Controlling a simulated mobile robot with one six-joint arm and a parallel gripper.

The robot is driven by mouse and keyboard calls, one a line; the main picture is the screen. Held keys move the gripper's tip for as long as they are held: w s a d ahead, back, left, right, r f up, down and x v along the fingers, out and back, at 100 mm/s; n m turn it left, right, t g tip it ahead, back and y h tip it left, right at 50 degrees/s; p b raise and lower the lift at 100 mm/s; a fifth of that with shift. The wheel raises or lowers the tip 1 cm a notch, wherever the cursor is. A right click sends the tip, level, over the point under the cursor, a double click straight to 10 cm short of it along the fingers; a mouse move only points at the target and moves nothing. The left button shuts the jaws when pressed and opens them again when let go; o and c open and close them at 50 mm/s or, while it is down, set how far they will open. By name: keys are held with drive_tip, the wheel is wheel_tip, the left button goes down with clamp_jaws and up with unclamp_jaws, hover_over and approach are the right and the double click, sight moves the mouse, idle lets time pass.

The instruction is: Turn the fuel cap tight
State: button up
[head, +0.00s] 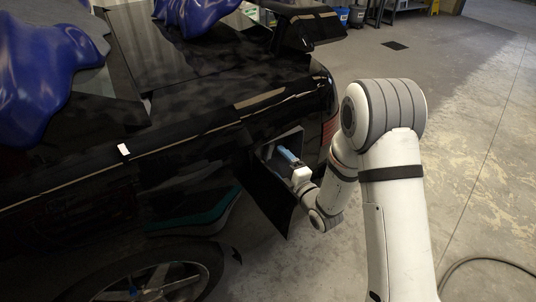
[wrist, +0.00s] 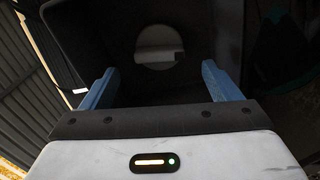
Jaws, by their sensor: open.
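My gripper (head: 286,154) is at the open fuel recess in the side of the black car, its blue fingers pointing in. In the wrist view my gripper (wrist: 159,72) is open, with the two blue fingers wide apart and nothing between them. A pale grey round shape (wrist: 159,46), seemingly the fuel cap, shows deep in the dark recess, centred ahead of the fingers and apart from them. Its details and turn are too dark to tell. In the head view the cap is hidden. The open fuel flap (head: 264,200) hangs beside my gripper.
The black car (head: 190,85) fills the left, with blue glossy covers (head: 45,75) on it. A wheel (head: 150,285) is below the flap. The floor to the right is mostly clear, with a hose (head: 485,260) at the lower right.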

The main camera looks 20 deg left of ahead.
sight(270, 154)
drive_tip(key=x, duration=0.7)
drive_tip(key=shift+w, duration=0.1)
drive_tip(key=c, duration=0.9)
drive_tip(key=shift+a, duration=0.15)
